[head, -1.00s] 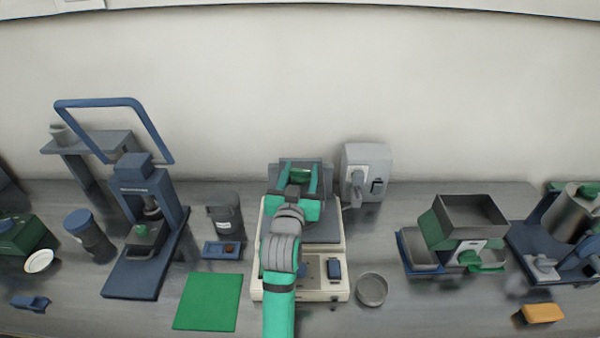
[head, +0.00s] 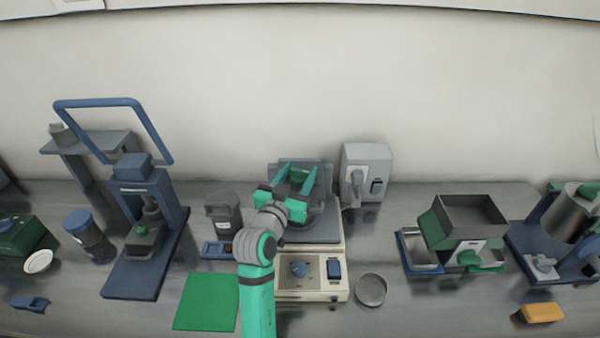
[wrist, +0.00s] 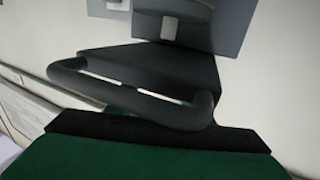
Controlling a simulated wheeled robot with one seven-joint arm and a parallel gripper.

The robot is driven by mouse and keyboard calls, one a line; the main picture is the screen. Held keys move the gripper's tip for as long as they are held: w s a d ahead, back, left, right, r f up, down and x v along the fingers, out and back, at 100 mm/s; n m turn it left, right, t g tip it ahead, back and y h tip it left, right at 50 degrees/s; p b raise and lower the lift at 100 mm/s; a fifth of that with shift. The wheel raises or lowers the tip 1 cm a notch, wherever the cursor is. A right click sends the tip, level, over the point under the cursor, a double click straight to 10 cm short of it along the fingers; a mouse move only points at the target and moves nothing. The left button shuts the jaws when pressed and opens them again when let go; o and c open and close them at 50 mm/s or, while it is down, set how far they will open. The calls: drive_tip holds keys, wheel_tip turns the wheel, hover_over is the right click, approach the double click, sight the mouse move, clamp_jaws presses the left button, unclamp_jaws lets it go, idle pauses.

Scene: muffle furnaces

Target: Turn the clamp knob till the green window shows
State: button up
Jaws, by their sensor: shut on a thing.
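The machine with a cream base (head: 315,296) and a grey upper part stands at the middle of the bench. My gripper (head: 299,170) reaches over its back, with its two teal fingers on either side of a dark green piece that looks like the clamp knob (head: 298,175). The gripper is shut on it. My wrist hides part of the machine. In the wrist view, a dark green surface (wrist: 140,160) fills the bottom, with a dark grey looped bar (wrist: 130,100) above it. I cannot make out a green indicator window in either view.
A grey box (head: 366,170) stands close behind right, a dark jar (head: 224,212) to the left and a round dish (head: 371,289) to the right. A green mat (head: 208,302) lies front left.

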drive_tip(key=o, duration=1.1)
drive_tip(key=shift+c, duration=0.2)
drive_tip(key=shift+s, duration=0.1)
drive_tip(key=v, duration=1)
drive_tip(key=shift+s+a, duration=0.15)
drive_tip(key=shift+s, duration=0.25)
